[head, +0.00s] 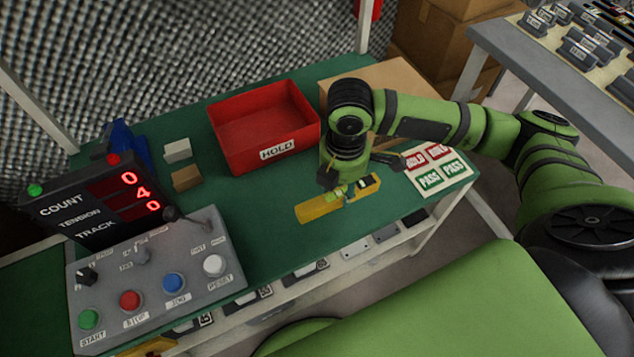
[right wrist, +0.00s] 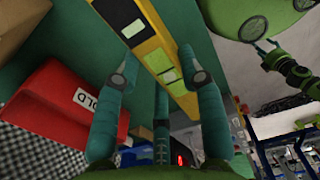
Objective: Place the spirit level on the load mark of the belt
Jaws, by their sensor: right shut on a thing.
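The yellow spirit level (head: 318,209) is over the front part of the green bench, with its long side running from lower left to upper right. My right gripper (head: 345,192) reaches down from above and is shut on its middle. In the right wrist view the fingers (right wrist: 160,82) sit on either side of the level (right wrist: 152,47), near its green vials. I cannot tell if the level touches the bench. My left gripper (right wrist: 267,53) shows small in the right wrist view, its fingers apart and empty. I cannot make out a belt or load mark.
A red HOLD bin (head: 262,125) stands behind the level. PASS and HOLD cards (head: 438,171) lie to its right. A control panel (head: 150,280) and a counter display (head: 95,205) stand at left. Small blocks (head: 185,178) lie near the bin. A grey table (head: 540,55) is at upper right.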

